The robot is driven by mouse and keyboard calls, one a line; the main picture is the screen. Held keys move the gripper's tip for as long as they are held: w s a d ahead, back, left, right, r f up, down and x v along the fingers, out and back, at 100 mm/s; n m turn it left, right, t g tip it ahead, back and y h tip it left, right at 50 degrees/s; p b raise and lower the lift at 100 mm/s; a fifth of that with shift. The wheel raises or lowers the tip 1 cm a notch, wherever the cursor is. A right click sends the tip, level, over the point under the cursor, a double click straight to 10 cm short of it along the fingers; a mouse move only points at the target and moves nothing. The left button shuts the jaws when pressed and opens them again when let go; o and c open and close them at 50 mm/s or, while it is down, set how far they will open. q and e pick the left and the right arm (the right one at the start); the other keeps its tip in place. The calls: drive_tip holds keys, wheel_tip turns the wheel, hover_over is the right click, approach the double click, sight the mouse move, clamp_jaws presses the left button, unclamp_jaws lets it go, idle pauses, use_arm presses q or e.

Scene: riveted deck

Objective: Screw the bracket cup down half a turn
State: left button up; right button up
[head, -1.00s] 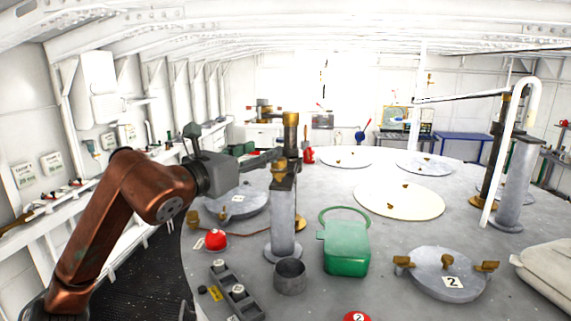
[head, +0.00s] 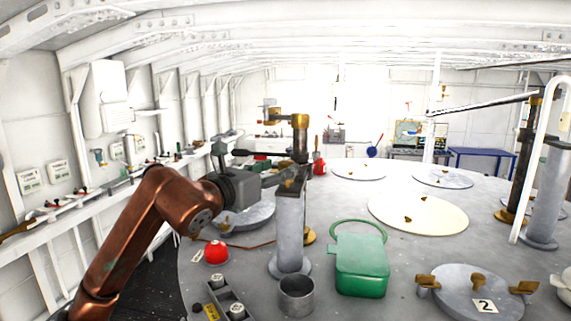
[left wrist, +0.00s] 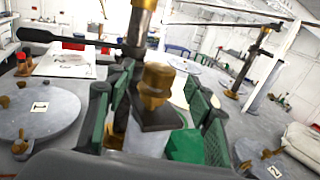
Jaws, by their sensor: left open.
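The bracket cup (left wrist: 155,84) is a small brass piece on a dark square plate at the top of a grey post (head: 290,232). In the head view my left gripper (head: 284,179) covers the place where it sits. In the left wrist view the open green-padded fingers of my left gripper (left wrist: 160,112) stand on both sides of the cup, with gaps showing. A brass-topped column (head: 300,132) with a dark horizontal lever rises just behind the cup. My right gripper is in neither view.
A green canister (head: 361,265) and an open grey cup (head: 296,294) stand near the post. A red knob (head: 215,252) and a grey block rack (head: 225,300) are at the left. A numbered round hatch (head: 477,292) lies at the right. The deck's middle is mostly bare.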

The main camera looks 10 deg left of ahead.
sight(281, 167)
use_arm(q)
drive_tip(key=shift+p+x, duration=0.5)
drive_tip(key=shift+x, duration=1.65)
drive_tip(key=shift+c, duration=0.3)
drive_tip(key=c, duration=1.1)
